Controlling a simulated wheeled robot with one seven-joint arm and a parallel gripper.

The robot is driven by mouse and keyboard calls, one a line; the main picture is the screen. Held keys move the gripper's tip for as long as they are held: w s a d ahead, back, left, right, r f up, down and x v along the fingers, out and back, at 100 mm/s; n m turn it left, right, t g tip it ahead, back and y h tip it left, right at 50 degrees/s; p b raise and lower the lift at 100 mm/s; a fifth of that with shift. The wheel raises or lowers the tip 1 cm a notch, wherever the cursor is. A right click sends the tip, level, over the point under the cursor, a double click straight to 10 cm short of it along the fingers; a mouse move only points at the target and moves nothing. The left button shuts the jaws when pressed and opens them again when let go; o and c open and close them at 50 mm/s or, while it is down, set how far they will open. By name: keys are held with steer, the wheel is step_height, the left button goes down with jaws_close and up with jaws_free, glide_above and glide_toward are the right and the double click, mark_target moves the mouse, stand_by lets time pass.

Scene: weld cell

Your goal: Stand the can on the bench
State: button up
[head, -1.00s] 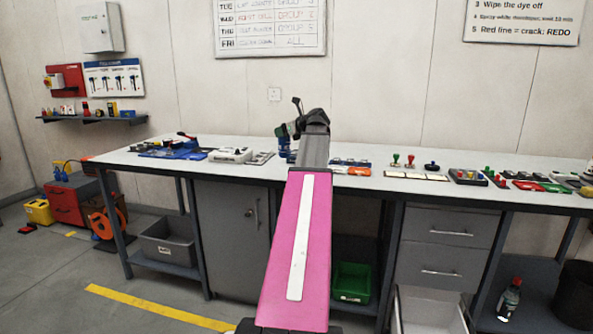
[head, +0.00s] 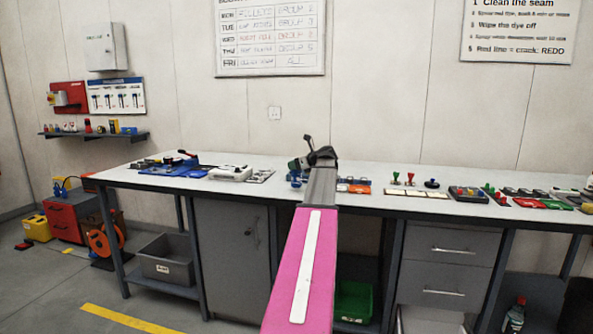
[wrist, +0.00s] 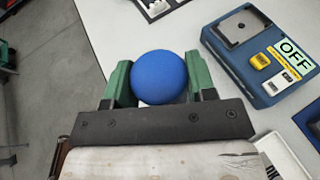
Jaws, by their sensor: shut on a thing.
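My gripper (wrist: 160,85) is shut on the can (wrist: 159,78), its green fingers on either side of it. In the wrist view the can shows only as a smooth, round blue end; the rest of its body is hidden. The pale bench (wrist: 185,35) lies beyond and to the right of it, and the bench edge runs close by the left finger. In the head view my gripper (head: 301,165) is over the bench (head: 225,187), partly hidden behind my arm. I cannot tell whether the can touches the bench top.
A blue device with an OFF label (wrist: 262,55) stands on the bench right of my gripper. In the head view a white device (head: 231,173), stamps (head: 396,179) and several coloured trays line the bench. Some bare top shows left of my arm.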

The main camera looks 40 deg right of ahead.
steer(key=shift+f, duration=1)
steer(key=shift+f, duration=0.15)
steer(key=o, duration=1)
steer(key=shift+s+r, duration=0.15)
steer(key=shift+r, duration=0.05)
steer(key=v, duration=1.1)
steer(key=shift+s, duration=0.3)
